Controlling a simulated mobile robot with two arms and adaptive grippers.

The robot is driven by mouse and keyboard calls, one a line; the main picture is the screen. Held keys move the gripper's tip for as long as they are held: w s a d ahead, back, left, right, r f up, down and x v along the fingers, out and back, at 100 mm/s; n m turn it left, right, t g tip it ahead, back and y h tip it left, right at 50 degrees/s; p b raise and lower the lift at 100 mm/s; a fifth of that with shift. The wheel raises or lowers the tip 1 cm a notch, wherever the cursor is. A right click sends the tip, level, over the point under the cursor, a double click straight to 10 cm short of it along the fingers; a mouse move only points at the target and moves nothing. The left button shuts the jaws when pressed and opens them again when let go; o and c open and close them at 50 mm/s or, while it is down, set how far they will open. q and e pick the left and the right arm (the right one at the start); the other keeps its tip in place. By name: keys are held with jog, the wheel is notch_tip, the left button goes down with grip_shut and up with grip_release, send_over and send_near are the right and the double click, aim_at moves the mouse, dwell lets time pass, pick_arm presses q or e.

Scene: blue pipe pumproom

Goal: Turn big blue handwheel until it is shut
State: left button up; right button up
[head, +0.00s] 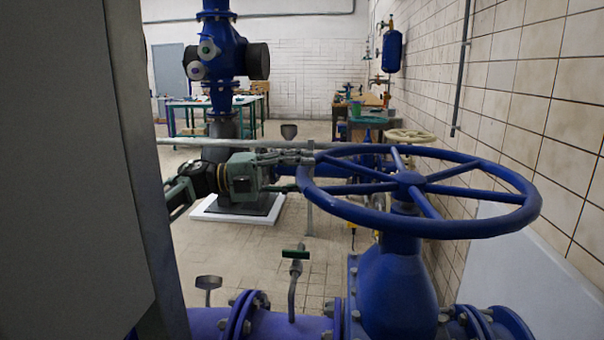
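The big blue handwheel (409,182) lies nearly level on top of a blue valve body (395,285), right of the middle in the head view. Its spokes run from a central hub to a thick round rim. My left gripper (312,157) is at the far left part of the rim, with its arm coming in from the left. Its fingers are at or very near the rim. They are small and overlap the rim in the picture, so I cannot tell whether they grip it. My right gripper is not in view.
A large dark grey panel (70,170) blocks the left side. A tiled wall (530,90) stands close on the right. Blue flanged pipe (285,325) with a green-handled small valve (296,254) runs below. Behind are a cream handwheel (411,136) and workbenches (222,101).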

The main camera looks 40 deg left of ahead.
pick_arm(q)
jog(key=shift+d, duration=0.1)
jog(key=v, duration=0.7)
jog(key=shift+s, duration=0.25)
jog(key=shift+c, duration=0.4)
